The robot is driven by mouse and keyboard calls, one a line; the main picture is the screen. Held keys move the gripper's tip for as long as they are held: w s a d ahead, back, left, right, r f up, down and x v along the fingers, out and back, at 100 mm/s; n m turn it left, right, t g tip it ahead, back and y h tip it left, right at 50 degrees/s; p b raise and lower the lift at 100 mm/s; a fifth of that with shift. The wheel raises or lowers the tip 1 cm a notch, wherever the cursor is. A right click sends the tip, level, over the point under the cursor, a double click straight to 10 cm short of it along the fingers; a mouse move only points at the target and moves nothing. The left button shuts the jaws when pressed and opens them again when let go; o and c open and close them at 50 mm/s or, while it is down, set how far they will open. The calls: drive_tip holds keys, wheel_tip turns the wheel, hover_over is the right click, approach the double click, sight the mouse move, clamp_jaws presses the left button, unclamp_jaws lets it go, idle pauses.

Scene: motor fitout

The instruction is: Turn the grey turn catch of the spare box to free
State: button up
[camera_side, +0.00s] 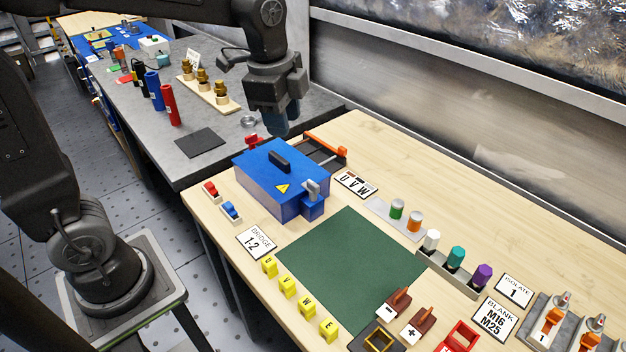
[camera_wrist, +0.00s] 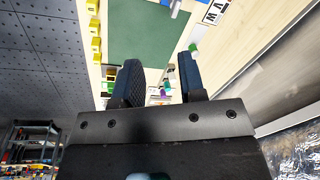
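The spare box looks to be the blue box (camera_side: 262,187) with a black lid handle and a yellow warning triangle, on the wooden table in the side view. Its grey turn catch (camera_side: 312,187) stands at the front right corner, above a small blue block. My gripper (camera_side: 284,130) hangs above and behind the box, apart from it, fingers downward. In the wrist view my gripper (camera_wrist: 160,78) has its two dark blue fingers apart with nothing held between them. A small grey and blue piece at the wrist view's top edge may be part of the box; I cannot tell.
A green mat (camera_side: 350,258) lies clear in front of the box. Yellow lettered blocks (camera_side: 288,286), a BRIDGE card (camera_side: 257,242) and coloured knobs (camera_side: 457,258) surround it. An open tray with an orange piece (camera_side: 342,151) stands close behind the box.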

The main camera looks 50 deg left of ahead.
sight(313, 183)
drive_tip(key=w+f+m+g, duration=0.2)
drive_tip(key=w+f+m, duration=0.2)
drive_tip(key=w+m, duration=0.2)
drive_tip(key=f, duration=1.3)
drive_tip(key=shift+w+d+f, duration=0.1)
drive_tip(key=shift+d+f, duration=0.1)
drive_tip(key=shift+d, duration=0.05)
drive_tip(key=shift+c, duration=0.5)
clamp_jaws()
